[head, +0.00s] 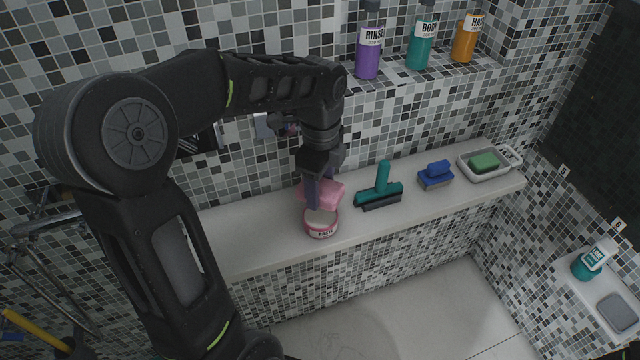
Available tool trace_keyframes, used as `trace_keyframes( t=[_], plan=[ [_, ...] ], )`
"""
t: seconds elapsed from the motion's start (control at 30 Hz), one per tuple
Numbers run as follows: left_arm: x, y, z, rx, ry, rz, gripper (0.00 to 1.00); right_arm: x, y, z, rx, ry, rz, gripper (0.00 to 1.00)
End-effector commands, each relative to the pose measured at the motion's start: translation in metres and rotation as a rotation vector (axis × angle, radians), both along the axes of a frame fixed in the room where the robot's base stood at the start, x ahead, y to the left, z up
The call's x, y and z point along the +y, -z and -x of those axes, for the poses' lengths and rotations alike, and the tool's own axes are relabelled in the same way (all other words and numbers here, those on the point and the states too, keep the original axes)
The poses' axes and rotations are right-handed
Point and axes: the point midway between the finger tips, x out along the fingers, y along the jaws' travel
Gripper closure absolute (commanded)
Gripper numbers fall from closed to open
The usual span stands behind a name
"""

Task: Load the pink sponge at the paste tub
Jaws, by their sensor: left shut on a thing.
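The pink sponge (333,193) is in my left gripper (320,198), whose fingers point down and are shut on it. The sponge is just above and behind the paste tub (321,229), a small round tub with a pink-red label and a pale top. The tub stands on the white ledge (260,235). One finger hides part of the tub's top, and I cannot tell whether the sponge touches the paste.
On the ledge to the right are a teal squeegee (380,190), a blue-handled brush (436,176) and a green sponge (484,162) in a white tray (507,160). Purple (369,50), teal (421,48) and orange (464,42) bottles stand on the shelf above. The ledge's left part is clear.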

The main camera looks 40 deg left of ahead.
Motion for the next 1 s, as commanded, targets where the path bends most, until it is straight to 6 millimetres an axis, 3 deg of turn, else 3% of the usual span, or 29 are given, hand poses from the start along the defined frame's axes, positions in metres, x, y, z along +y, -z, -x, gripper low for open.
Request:
trace_keyframes(
  t=[0.43,1.0],
  plan=[
    [0.000,0.046,0.000,0.000,-0.001,0.000,0.77,0.001,0.036,-0.003,-0.011,-0.003,-0.007,0.64],
    [0.000,0.052,0.000,0.000,-0.001,0.000,0.77,0.002,0.039,-0.004,-0.012,-0.003,-0.008,0.64]
  ],
)
